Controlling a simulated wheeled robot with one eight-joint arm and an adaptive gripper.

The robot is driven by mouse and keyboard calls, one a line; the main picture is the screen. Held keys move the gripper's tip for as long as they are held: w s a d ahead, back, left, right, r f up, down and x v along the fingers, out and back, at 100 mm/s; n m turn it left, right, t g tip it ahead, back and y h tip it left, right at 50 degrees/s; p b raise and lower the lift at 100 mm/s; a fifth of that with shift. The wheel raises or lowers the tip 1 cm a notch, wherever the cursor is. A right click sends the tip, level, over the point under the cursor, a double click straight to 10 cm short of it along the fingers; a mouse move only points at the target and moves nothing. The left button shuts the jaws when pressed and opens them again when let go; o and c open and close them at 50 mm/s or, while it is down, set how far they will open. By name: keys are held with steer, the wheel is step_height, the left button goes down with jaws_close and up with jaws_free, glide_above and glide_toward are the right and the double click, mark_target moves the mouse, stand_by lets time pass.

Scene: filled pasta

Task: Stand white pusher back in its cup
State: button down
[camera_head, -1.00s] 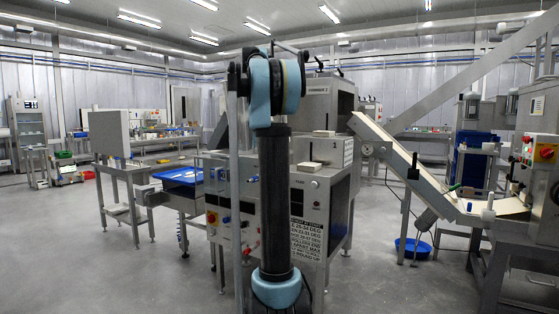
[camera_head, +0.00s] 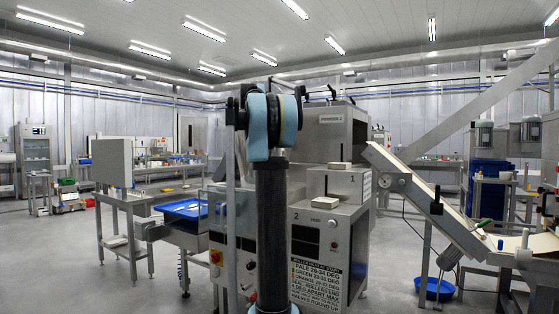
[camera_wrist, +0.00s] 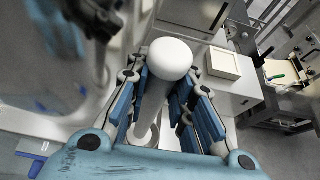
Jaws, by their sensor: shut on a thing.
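My gripper does not show clearly in the head view, where my arm stands in front of the machine. A small white upright piece (camera_head: 524,243) stands by the sloping chute at the right, too small to identify.
A steel machine (camera_head: 335,215) with a warning label stands ahead. A pale block (camera_wrist: 222,63) lies on a ledge in the wrist view. A sloping chute (camera_head: 415,190) is at the right, with a blue tub (camera_head: 430,289) below. A blue tray (camera_head: 185,208) is at the left.

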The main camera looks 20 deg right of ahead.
step_height(320, 180, down, 7)
steer(key=shift+d, duration=0.4)
steer(key=c, duration=1.4)
jaws_free()
steer(key=shift+f, duration=0.1)
steer(key=shift+c, duration=0.2)
steer(key=v, duration=1.2)
steer(key=s+a+f+m+g+y, duration=0.2)
steer(key=s+a+f+m, duration=0.4)
steer(key=s+f, duration=0.9)
steer(key=s+a+f+m+g+y, duration=0.2)
steer(key=s+a+f+m+y, duration=0.2)
steer(key=s+f+m, duration=0.7)
steer(key=s+a+f+m+g+y, duration=0.1)
steer(key=s+a+f+m+y, duration=0.3)
steer(key=s+f, duration=1.6)
steer(key=shift+s+a+f+m+g, duration=0.15)
steer(key=shift+a+f+m, duration=0.65)
steer(key=shift+f, duration=0.75)
steer(key=shift+w+a+f+m+g, duration=0.1)
steer(key=shift+a+f+m, duration=0.65)
steer(key=shift+f, duration=0.75)
steer(key=shift+s+a+f+m+g, duration=0.15)
steer(key=shift+a+f+m, duration=0.65)
steer(key=shift+f, duration=0.75)
